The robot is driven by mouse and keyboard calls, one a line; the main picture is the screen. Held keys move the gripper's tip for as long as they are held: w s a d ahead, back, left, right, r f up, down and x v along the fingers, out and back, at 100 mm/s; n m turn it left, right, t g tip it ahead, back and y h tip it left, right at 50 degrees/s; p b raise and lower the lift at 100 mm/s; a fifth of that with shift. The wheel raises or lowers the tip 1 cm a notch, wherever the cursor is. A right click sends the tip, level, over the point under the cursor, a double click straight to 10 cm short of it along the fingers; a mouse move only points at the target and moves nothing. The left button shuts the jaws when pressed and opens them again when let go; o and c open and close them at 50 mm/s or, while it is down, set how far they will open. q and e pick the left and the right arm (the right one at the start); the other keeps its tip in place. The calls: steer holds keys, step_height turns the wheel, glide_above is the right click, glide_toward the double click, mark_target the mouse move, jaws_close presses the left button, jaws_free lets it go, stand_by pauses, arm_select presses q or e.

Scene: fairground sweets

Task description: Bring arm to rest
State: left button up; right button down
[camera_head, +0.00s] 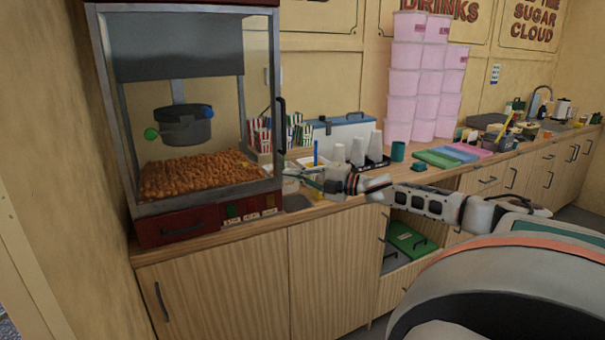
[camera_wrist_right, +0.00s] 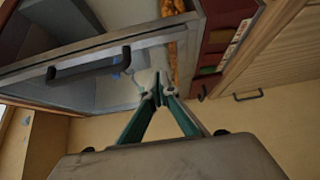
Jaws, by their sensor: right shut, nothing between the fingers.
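My right arm reaches in from the right over the counter in the head view. My right gripper (camera_head: 308,184) is at the counter's front edge, just right of the popcorn machine (camera_head: 160,224). In the right wrist view the gripper (camera_wrist_right: 160,92) has its fingertips together with nothing between them. Behind it, in the same view, is the machine's glass front with a dark handle (camera_wrist_right: 88,66). I cannot tell whether the fingertips touch the machine. My left gripper is not in view.
White cups (camera_head: 357,152), a teal cup (camera_head: 398,151) and a blue-lidded cooler (camera_head: 345,130) stand on the counter near my arm. Stacked pink tubs (camera_head: 403,83) are behind. Below the arm, a drawer holding a green item (camera_head: 410,238) stands open.

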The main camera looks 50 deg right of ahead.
steer(key=shift+s+d, duration=0.9)
steer(key=shift+d, duration=0.3)
steer(key=s+a+f+m+g+h, duration=0.1)
steer(key=s+a+f+m, duration=0.4)
steer(key=f, duration=0.6)
steer(key=s+a+f+m+g+h, duration=0.1)
steer(key=s+a+f, duration=0.35)
steer(key=f, duration=0.75)
steer(key=s+a+f+m+g+h, duration=0.1)
steer(key=s+a+f+m, duration=0.15)
steer(key=a+f, duration=0.65)
steer(key=s+a+f+m+g, duration=0.1)
steer(key=s+a+f+m, duration=0.1)
steer(key=a, duration=0.7)
steer(key=s+a+f+m+g, duration=0.1)
steer(key=s+a+f+m, duration=0.2)
steer(key=a, duration=0.7)
steer(key=s+a+f+m+g, duration=0.1)
steer(key=s+a+f+m, duration=0.2)
steer(key=s+a+f, duration=0.3)
steer(key=s+a, duration=0.2)
steer(key=a, duration=0.1)
steer(key=shift+a+y, duration=0.15)
steer(key=shift+y, duration=0.15)
steer(key=shift+f+m, duration=0.1)
steer(key=shift+m, duration=0.15)
